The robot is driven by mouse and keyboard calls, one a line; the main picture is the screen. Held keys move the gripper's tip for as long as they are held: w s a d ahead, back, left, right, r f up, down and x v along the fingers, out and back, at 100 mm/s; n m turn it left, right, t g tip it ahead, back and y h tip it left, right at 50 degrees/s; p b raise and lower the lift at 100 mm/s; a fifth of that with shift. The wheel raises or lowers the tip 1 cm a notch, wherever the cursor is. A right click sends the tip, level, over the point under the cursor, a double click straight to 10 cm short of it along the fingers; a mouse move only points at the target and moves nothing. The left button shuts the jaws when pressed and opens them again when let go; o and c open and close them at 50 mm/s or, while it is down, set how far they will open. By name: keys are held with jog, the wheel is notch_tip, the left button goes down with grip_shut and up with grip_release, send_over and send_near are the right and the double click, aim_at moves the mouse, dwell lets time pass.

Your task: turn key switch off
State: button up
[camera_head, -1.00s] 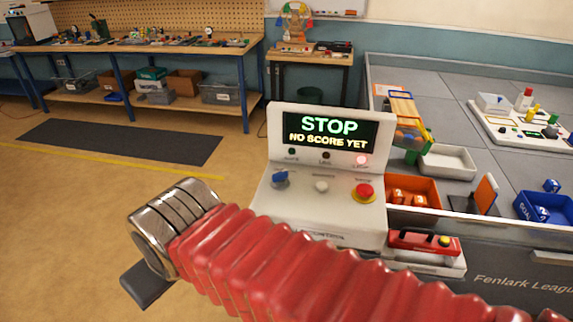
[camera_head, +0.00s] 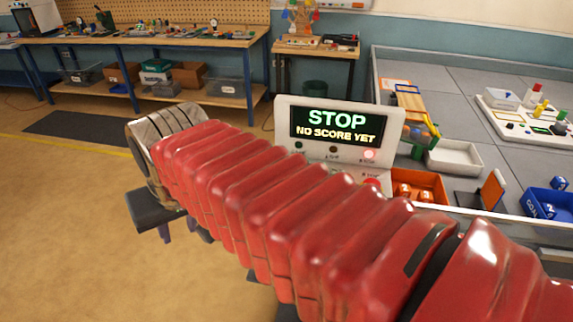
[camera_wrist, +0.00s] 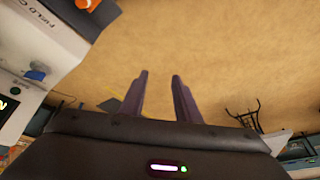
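The white control console (camera_head: 285,115) stands ahead of me, its screen reading STOP and NO SCORE YET, with a red lamp lit at the right. The key switch has a blue knob (camera_wrist: 36,74); it shows on the console at the left of the wrist view, and my arm hides it in the head view. Its exact turn angle is too small to tell. My gripper (camera_wrist: 159,75) is open and empty, pointing at bare floor beside the console, apart from the knob. In the head view the gripper (camera_head: 185,234) hangs at the left.
A red button (camera_head: 372,184) is partly hidden behind my arm. An orange bin (camera_head: 430,183) and a white tray (camera_head: 455,157) stand right of the console on the grey field table (camera_head: 420,65). A workbench (camera_head: 190,38) stands at the back left.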

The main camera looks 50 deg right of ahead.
jog(key=w+d+r+m+g, duration=0.25)
jog(key=d+m, duration=0.25)
jog(key=d, duration=0.5)
jog(key=w+d+r+m+g, duration=0.15)
jog(key=w+d+m, duration=0.3)
jog(key=d, duration=0.45)
jog(key=s+d+m, duration=0.2)
jog(key=d+m, duration=0.2)
jog(key=d, duration=0.5)
jog(key=s+d+f+m, duration=0.1)
jog(key=d+m, duration=0.4)
jog(key=d, duration=0.5)
jog(key=shift+s+f+g+y, duration=0.15)
jog(key=shift+s+g+y, duration=0.15)
jog(key=shift+s+g, duration=0.1)
jog(key=shift+f, duration=0.1)
notch_tip(320, 180, down, 14)
jog(key=shift+w+r, duration=0.1)
jog(key=shift+r, duration=0.05)
jog(key=shift+c, duration=0.6)
